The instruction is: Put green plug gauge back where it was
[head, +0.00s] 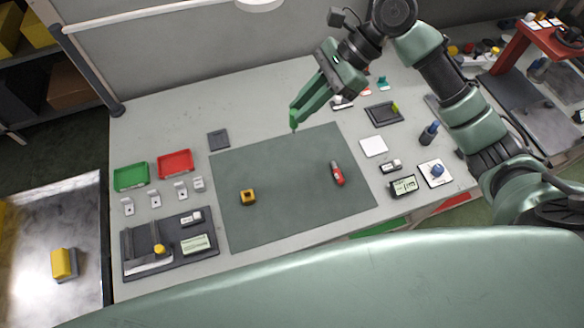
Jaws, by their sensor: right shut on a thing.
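My right gripper (298,110) hangs above the far edge of the grey-green mat (270,165), near its middle. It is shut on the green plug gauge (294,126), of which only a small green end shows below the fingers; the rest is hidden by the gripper. The fingers are a similar green, so the border between them is hard to see. My left gripper is not in view.
Green (131,177) and red (175,163) trays stand left. A dark tray (383,114), white pad (373,146) and blue-handled item (429,132) stand right. The mat's middle is clear.

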